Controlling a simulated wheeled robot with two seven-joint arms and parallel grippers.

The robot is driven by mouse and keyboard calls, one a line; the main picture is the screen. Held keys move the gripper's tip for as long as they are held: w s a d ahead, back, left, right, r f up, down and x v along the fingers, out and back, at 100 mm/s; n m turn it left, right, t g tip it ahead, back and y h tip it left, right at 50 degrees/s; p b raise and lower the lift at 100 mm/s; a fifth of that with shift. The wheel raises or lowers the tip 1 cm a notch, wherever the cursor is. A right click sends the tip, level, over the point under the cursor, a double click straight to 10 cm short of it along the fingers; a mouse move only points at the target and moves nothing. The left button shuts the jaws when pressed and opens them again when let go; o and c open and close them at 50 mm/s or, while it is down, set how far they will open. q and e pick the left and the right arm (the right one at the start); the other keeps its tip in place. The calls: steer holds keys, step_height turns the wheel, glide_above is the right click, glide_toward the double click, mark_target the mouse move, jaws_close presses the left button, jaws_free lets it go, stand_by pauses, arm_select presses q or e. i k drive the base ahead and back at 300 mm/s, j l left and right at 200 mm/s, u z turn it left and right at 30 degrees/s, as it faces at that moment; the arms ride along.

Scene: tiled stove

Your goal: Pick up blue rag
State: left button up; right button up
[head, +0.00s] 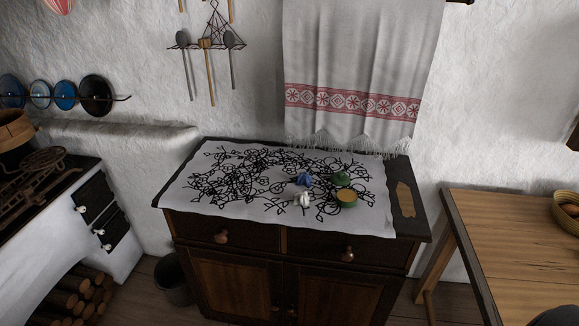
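A small crumpled blue rag (303,180) lies on the white cloth with dark floral lines (185,195) that covers most of the dark wooden cabinet (230,273). A crumpled white piece (303,199), perhaps another rag, lies just in front of it. Neither of my grippers is in view.
A long fringed towel (360,60) hangs behind. A stove (95,215) stands left, a wooden table (510,240) right, and a bucket (174,280) on the floor.

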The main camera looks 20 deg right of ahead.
mark_target(304, 179)
steer(key=z, duration=1.05)
